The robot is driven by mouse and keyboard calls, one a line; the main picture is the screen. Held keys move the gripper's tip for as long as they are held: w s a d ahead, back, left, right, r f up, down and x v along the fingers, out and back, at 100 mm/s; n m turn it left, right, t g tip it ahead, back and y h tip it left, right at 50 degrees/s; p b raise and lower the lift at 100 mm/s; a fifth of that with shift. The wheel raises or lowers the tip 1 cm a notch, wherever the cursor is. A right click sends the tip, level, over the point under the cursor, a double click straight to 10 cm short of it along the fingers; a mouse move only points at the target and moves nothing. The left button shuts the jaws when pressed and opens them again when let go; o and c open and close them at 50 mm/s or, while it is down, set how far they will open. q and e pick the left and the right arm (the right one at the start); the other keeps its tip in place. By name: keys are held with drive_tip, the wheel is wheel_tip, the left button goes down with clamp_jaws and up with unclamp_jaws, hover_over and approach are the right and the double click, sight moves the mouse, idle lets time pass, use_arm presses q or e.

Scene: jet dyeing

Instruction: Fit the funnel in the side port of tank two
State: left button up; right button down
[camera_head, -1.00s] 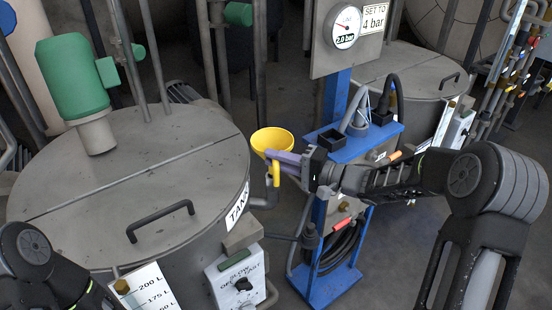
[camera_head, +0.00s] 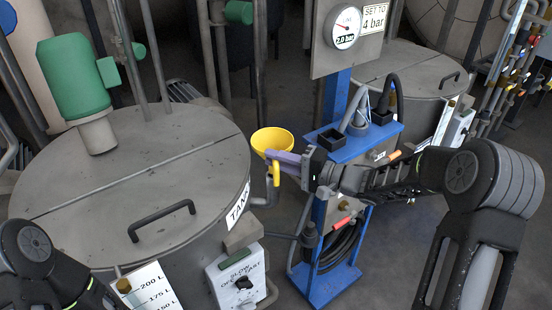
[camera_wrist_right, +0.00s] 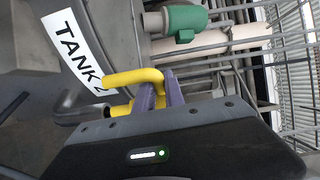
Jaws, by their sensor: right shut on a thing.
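The yellow funnel (camera_head: 271,139) is upright with its wide mouth facing up, beside the right edge of tank two (camera_head: 150,180). My right gripper (camera_head: 279,158) is shut on the funnel below its cup. In the right wrist view, its purple fingers (camera_wrist_right: 161,96) close around a bent yellow part of the funnel (camera_wrist_right: 135,77). The side port, a dark bent pipe (camera_head: 268,196), rises from the tank's side just below the funnel.
A blue stand (camera_head: 340,152) with a gauge (camera_head: 344,27) and hoses stands close behind and right of my right gripper. A switch box (camera_head: 236,280) is on the tank's front. Another tank (camera_head: 405,75) stands at back right. Open floor lies at lower right.

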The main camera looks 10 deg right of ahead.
drive_tip(key=shift+p, duration=0.4)
drive_tip(key=shift+p, duration=0.4)
idle(0.5)
drive_tip(key=shift+f+b, duration=1.35)
drive_tip(key=shift+f, duration=1.3)
drive_tip(key=c, duration=1.3)
unclamp_jaws()
drive_tip(key=shift+c, duration=0.2)
